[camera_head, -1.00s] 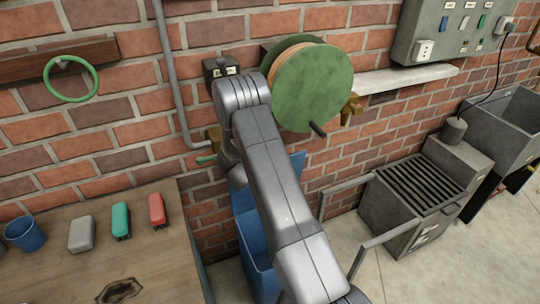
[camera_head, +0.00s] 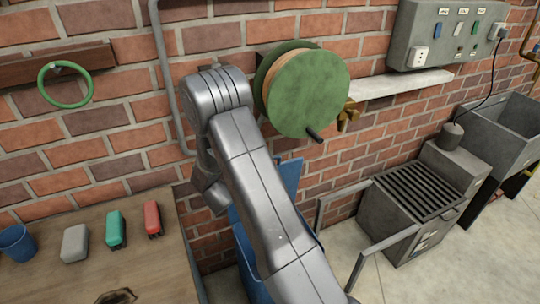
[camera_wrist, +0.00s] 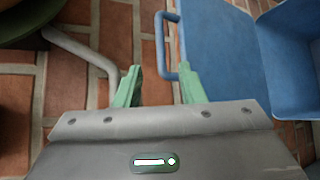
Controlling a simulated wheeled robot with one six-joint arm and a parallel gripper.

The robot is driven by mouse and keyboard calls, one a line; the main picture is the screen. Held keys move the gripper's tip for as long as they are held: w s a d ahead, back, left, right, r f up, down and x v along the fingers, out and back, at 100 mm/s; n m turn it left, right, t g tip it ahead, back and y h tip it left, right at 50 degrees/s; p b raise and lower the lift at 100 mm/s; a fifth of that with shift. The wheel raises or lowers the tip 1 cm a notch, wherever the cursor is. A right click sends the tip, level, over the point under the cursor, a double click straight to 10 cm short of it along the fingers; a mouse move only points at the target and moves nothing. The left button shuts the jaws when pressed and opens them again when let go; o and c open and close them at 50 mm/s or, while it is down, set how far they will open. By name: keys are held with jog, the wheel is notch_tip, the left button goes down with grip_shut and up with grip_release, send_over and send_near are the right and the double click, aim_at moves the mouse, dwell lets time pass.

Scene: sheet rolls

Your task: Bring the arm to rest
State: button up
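My arm (camera_head: 262,195) rises through the middle of the head view, bent at a grey joint in front of the brick wall. The gripper end is hidden behind the arm there. In the wrist view my gripper (camera_wrist: 161,82) shows two green fingers standing apart with a clear gap. Nothing is held between them. Brick wall and part of a blue handle show beyond the fingers.
A blue bin (camera_head: 243,252) stands behind my arm, close to the workbench (camera_head: 150,265). A green hose reel (camera_head: 308,95) hangs right of the arm. Staplers and a blue cup (camera_head: 16,243) sit on the bench. A grill-topped unit (camera_head: 425,205) stands right.

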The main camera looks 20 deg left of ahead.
jog(key=p+x, duration=0.2)
jog(key=x, duration=1.1)
jog(key=shift+w+f, duration=0.15)
jog(key=shift+w, duration=0.1)
jog(key=shift+d+f, duration=0.1)
